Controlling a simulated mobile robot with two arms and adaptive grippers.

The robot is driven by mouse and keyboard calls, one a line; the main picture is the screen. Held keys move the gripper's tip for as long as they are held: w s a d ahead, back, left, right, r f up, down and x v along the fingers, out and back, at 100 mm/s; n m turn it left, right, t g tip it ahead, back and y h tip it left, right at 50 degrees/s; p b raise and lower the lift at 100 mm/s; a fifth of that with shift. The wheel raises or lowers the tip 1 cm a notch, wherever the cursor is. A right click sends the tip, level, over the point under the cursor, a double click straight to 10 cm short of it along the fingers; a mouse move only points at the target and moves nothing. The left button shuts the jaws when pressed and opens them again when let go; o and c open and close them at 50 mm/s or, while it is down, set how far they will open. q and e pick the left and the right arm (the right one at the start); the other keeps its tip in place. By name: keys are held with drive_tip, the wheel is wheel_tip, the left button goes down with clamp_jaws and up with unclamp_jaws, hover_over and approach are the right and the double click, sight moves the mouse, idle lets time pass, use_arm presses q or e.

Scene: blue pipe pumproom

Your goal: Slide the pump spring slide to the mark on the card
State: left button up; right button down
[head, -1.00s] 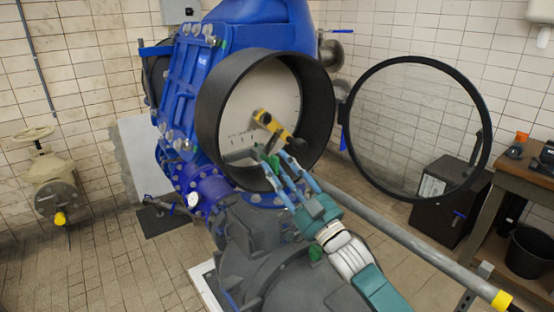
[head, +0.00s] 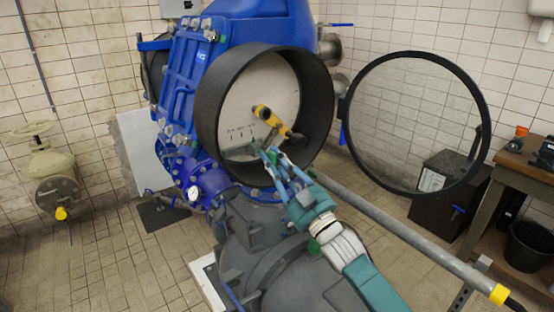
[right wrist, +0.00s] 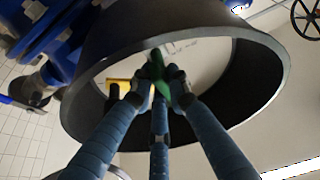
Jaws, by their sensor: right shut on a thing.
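A round white card (head: 238,112) with a row of short black marks sits inside the black drum housing (head: 213,125) on the blue pump. A yellow lever (head: 270,117) with a dark end lies across the card. My right gripper (head: 268,154) reaches into the lower part of the housing, below the lever. In the right wrist view its blue fingers (right wrist: 160,85) close on a small green piece (right wrist: 163,75), which seems to be the spring slide. The fingers hide most of it, and I cannot tell how it lines up with the mark. My left gripper is not in view.
The round glass cover (head: 415,125) stands swung open at the right of the housing. A grey bar (head: 400,230) with a yellow end runs below it. A wooden bench (head: 520,175) and a black bin (head: 528,245) stand at the far right. The housing rim surrounds my fingers.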

drive_tip(key=shift+s+a, duration=0.45)
drive_tip(key=shift+a, duration=0.15)
drive_tip(key=shift+s+a, duration=0.4)
drive_tip(key=shift+a, duration=0.2)
drive_tip(key=c, duration=1.7)
unclamp_jaws()
drive_tip(key=shift+w+d, duration=0.1)
drive_tip(key=shift+d, duration=0.1)
drive_tip(key=shift+o, duration=0.2)
drive_tip(key=shift+f, duration=0.1)
drive_tip(key=v, duration=1.2)
drive_tip(key=shift+w+d, duration=0.1)
